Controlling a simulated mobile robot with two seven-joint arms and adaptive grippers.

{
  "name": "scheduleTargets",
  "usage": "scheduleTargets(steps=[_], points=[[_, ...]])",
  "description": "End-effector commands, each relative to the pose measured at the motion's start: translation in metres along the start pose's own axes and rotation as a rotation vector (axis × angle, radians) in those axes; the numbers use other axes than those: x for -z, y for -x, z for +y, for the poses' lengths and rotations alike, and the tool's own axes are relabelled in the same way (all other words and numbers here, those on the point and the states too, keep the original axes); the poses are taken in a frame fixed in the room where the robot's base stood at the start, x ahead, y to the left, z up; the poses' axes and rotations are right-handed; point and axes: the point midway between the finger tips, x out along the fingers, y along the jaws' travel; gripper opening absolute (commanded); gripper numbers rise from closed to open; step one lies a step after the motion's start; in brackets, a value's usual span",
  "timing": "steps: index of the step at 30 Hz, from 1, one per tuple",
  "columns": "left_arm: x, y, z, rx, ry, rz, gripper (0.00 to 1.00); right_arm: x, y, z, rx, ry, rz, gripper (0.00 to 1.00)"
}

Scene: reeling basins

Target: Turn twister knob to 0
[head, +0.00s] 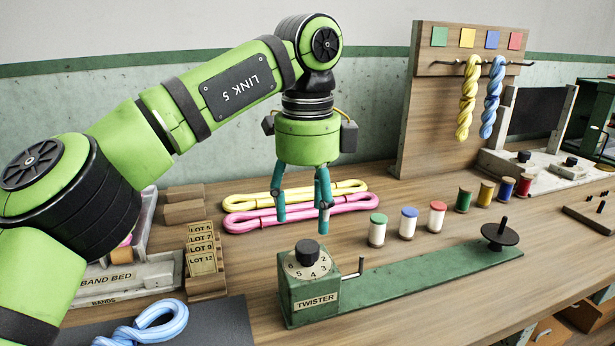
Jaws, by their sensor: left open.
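The twister (311,288) is a green box with a "TWISTER" label at the front middle of the bench. On its top is a white numbered dial (296,271) with a black knob (308,252). The digits 6, 5, 4 and others show; the knob's pointer is too small to read. A crank handle (352,274) sits on its right side. My left gripper (302,220) points down above and behind the knob in the picture, open and empty, its teal fingers spread. It does not touch the knob. My right gripper is not in view.
A green rail (430,284) runs right from the twister to a black spindle disc (499,236). Pink (300,212) and yellow (345,186) skeins lie behind. Several thread spools stand right, the nearest green-topped (377,230). Lot cards (202,252) and a blue skein (150,325) are left.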

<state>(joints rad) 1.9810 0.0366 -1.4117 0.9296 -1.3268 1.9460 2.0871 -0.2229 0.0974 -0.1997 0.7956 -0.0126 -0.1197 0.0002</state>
Motion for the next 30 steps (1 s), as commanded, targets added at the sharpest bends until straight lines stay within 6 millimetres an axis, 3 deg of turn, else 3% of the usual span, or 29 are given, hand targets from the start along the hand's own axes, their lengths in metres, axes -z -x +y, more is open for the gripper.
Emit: scheduleTargets(steps=[3, 9, 25, 30], points=[[0.001, 0.025, -0.001, 0.003, 0.003, -0.001, 0.6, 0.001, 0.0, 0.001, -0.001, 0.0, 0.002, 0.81], [0.0, 0.044, 0.0, -0.004, 0.003, -0.004, 0.6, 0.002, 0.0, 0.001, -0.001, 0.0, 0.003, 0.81], [0.0, 0.056, 0.0, 0.0, 0.0, -0.001, 0.6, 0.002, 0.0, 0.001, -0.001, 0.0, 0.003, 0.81], [0.0, 0.085, 0.0, 0.001, 0.0, -0.001, 0.6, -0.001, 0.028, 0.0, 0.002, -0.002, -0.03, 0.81]])
